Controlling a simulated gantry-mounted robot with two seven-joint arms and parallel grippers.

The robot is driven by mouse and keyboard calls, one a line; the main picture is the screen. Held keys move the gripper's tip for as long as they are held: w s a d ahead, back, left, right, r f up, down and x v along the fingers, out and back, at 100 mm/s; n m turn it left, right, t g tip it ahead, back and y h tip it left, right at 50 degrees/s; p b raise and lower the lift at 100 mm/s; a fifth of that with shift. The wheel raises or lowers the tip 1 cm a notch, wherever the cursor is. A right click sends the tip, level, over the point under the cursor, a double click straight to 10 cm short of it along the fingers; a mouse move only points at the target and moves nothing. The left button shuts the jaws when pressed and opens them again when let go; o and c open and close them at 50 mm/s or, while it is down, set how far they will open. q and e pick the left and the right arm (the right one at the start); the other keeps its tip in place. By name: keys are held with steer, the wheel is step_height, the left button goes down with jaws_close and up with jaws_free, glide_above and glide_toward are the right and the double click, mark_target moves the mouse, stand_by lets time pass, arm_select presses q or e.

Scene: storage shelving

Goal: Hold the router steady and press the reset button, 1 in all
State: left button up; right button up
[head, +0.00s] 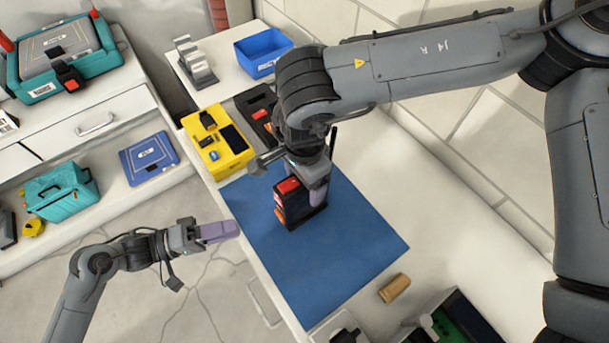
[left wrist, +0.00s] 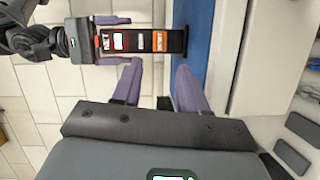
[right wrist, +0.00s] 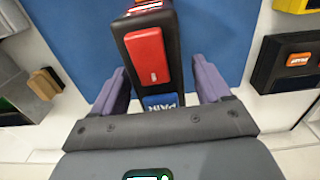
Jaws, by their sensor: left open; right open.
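The router (head: 291,203) is a dark box with a red panel and an antenna, standing upright on the blue mat. My right gripper (right wrist: 160,80) is open, with its purple fingers on either side of the router. The right wrist view shows a large red button (right wrist: 147,56) and a blue PAIR label (right wrist: 160,101) between them. My left gripper (head: 222,231) is open and empty, left of the mat's edge. In the left wrist view the router (left wrist: 171,41) lies ahead of its fingers, apart from them. Its face carries several small marks; I cannot read a reset label.
The blue mat (head: 335,255) is mostly clear. A yellow box (head: 222,160) with small items and a blue bin (head: 262,52) stand behind. Teal cases (head: 62,192) sit at the left.

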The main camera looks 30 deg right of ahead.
steer(key=c, duration=1.3)
arm_select(q)
jaws_close()
stand_by(0.8)
